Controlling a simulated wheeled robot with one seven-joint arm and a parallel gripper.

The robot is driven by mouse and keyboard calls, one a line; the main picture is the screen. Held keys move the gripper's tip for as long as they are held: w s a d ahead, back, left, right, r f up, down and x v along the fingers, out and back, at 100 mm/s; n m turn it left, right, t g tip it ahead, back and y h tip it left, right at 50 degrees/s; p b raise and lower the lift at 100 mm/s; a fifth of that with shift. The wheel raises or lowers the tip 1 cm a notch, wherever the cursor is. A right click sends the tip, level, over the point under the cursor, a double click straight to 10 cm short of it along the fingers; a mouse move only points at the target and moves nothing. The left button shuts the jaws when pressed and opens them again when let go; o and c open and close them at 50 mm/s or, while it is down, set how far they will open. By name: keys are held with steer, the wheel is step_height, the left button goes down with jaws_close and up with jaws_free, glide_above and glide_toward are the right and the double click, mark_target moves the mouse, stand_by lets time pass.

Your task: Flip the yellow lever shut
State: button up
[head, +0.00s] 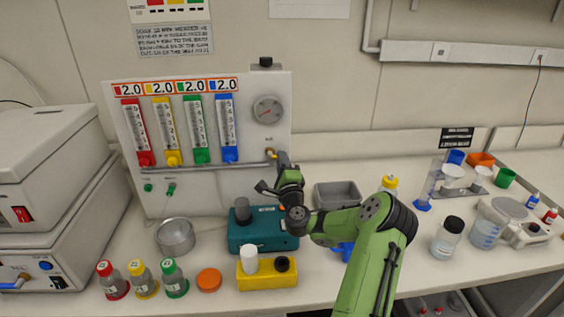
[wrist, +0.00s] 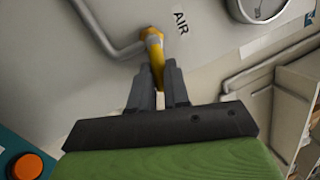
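The yellow lever (wrist: 155,47) sits on the pipe fitting beside the "AIR" label in the wrist view. In the head view only a small part of the lever (head: 270,153) shows at the right end of the panel's pipe. My gripper (wrist: 159,78) has its two dark fingers close together, with the lever's lower end in the narrow gap between them. The fingertips hide part of that end. In the head view my gripper (head: 279,165) is up at the lever.
A round gauge (head: 267,110) is above the lever. Flow meters (head: 195,125) stand to the left on the white panel. Below my arm are a teal device (head: 245,236) and a yellow block (head: 268,281). A grey tray (head: 338,192) lies to the right.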

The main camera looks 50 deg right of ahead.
jaws_close()
steer(key=n, duration=0.2)
steer(key=r+n+y, duration=0.1)
steer(key=n, duration=0.1)
steer(key=shift+d, duration=0.1)
steer(key=o, duration=0.6)
jaws_free()
steer(key=shift+o, duration=0.2)
steer(key=shift+s+f, duration=0.1)
